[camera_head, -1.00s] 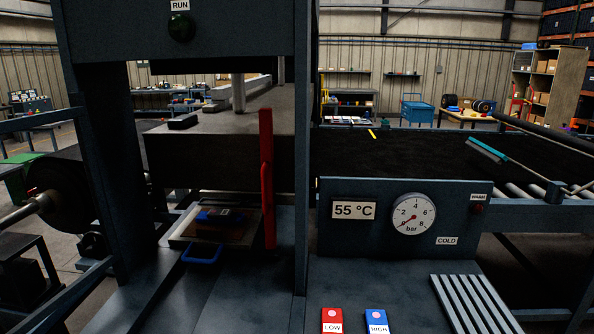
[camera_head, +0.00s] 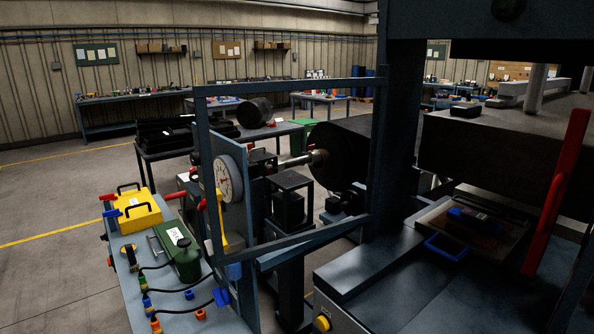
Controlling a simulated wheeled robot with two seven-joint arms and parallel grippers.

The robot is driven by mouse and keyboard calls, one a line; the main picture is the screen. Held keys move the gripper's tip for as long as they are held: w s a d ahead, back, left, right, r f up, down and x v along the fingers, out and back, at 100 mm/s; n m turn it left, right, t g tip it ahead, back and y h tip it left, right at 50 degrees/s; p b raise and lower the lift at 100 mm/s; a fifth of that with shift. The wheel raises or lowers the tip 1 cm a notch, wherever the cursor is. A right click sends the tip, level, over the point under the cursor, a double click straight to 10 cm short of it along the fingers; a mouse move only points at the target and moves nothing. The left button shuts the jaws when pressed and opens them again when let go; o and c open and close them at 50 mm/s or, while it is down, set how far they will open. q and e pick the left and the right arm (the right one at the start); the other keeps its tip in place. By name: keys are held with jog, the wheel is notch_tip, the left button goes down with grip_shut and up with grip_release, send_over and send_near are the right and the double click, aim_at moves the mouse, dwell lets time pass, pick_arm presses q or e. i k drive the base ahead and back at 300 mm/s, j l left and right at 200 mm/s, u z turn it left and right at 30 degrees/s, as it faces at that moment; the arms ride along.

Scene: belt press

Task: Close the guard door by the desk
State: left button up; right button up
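The guard door (camera_head: 290,87) is a blue-grey rectangular open frame left of the middle. It stands swung out from the press's left post (camera_head: 398,130), with its free edge at the left, close to the desk. The desk (camera_head: 224,321) is a blue-grey bench at the lower left. Neither of my grippers is in view.
The desk holds a yellow box (camera_head: 139,216), a green canister (camera_head: 180,256) and small coloured fittings. A black roller (camera_head: 345,150) stands behind the door. A red lever (camera_head: 560,190) and a blue-handled tray (camera_head: 447,247) are at the press. Open floor lies left.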

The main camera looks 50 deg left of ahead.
aim_at(213, 196)
jog(key=k+l+z, duration=0.1)
jog(key=k+z, duration=0.15)
jog(key=k, duration=0.35)
jog(key=k+l+z, duration=0.3)
jog(key=k, duration=0.25)
jog(key=j+z, duration=0.15)
jog(key=j, duration=0.3)
jog(key=k+j+z, duration=0.15)
jog(key=j, duration=0.3)
jog(key=j+z, duration=0.15)
jog(key=j, duration=0.3)
jog(key=k+j+z, duration=0.15)
jog(key=j, duration=0.25)
jog(key=k+j, duration=0.1)
jog(key=j, duration=0.35)
jog(key=k+j, duration=0.15)
jog(key=j, duration=0.25)
jog(key=k+j, duration=0.1)
jog(key=j, duration=0.35)
jog(key=k+j, duration=0.1)
jog(key=j, duration=0.3)
jog(key=k+j, duration=0.15)
jog(key=j, duration=0.3)
jog(key=k+j, duration=0.1)
jog(key=j, duration=0.3)
jog(key=k+j, duration=0.1)
jog(key=j, duration=0.35)
jog(key=k+j+z, duration=0.25)
jog(key=i+j, duration=0.05)
jog(key=j, duration=0.05)
